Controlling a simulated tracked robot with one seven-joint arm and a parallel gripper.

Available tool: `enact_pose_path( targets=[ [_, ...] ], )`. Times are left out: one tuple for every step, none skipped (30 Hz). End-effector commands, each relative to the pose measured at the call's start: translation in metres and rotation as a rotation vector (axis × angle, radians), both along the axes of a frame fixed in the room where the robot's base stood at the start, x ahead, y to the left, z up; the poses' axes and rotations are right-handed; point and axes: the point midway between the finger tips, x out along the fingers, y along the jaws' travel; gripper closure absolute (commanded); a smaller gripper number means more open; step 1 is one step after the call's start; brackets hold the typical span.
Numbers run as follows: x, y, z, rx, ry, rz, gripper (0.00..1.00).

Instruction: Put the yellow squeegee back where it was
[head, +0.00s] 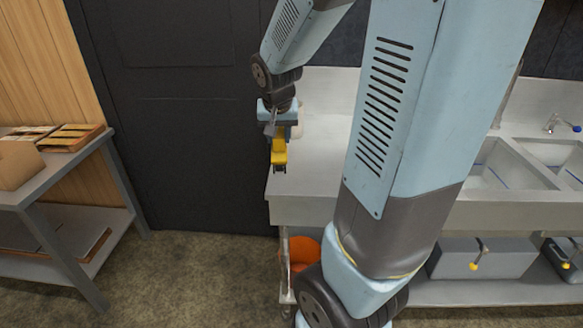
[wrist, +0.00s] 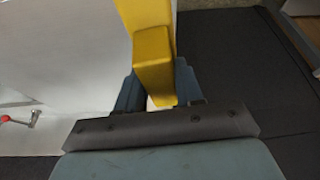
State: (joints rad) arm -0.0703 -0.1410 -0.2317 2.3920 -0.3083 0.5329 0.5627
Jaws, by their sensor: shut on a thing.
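My gripper (head: 279,134) is at the left end of the steel sink counter (head: 315,165), shut on the yellow squeegee (head: 279,153). In the head view the squeegee hangs below the jaws near the counter's left edge; I cannot tell whether it touches the counter. In the wrist view the yellow squeegee (wrist: 153,60) runs up from between the blue fingers of my gripper (wrist: 158,95) and out of the top of the picture. Its far end is hidden there.
A steel side table (head: 75,165) with wooden frames and a box stands at left. Sink basins (head: 510,165) are at right. An orange bucket (head: 304,250) sits under the counter. A dark door (head: 180,150) stands behind. The floor between table and counter is clear.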

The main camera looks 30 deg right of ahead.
Motion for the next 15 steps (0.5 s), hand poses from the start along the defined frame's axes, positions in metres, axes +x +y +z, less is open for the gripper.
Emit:
enact_pose_path(
  targets=[
    [-0.010, -0.003, 0.006, 0.000, -0.003, -0.021, 0.92],
    [-0.016, -0.005, 0.008, 0.001, -0.004, -0.035, 0.92],
    [-0.023, -0.008, 0.011, 0.000, -0.002, -0.050, 0.92],
    [-0.027, -0.009, 0.013, 0.000, -0.002, -0.060, 0.92],
    [-0.031, -0.010, 0.014, 0.000, -0.003, -0.071, 0.92],
    [-0.035, -0.012, 0.015, 0.000, -0.002, -0.081, 0.92],
    [-0.038, -0.013, 0.016, 0.000, -0.001, -0.087, 0.92],
    [-0.040, -0.014, 0.017, 0.000, -0.001, -0.093, 0.92],
    [-0.042, -0.015, 0.017, 0.000, 0.000, -0.099, 0.92],
    [-0.043, -0.015, 0.017, -0.001, 0.001, -0.101, 0.92],
    [-0.043, -0.016, 0.017, -0.001, 0.002, -0.103, 0.92],
    [-0.042, -0.018, 0.016, -0.001, 0.003, -0.106, 0.92],
    [-0.040, -0.019, 0.015, 0.000, 0.002, -0.107, 0.92],
    [-0.037, -0.020, 0.014, -0.001, 0.003, -0.108, 0.92],
    [-0.032, -0.023, 0.011, 0.000, 0.004, -0.108, 0.92]
  ],
)
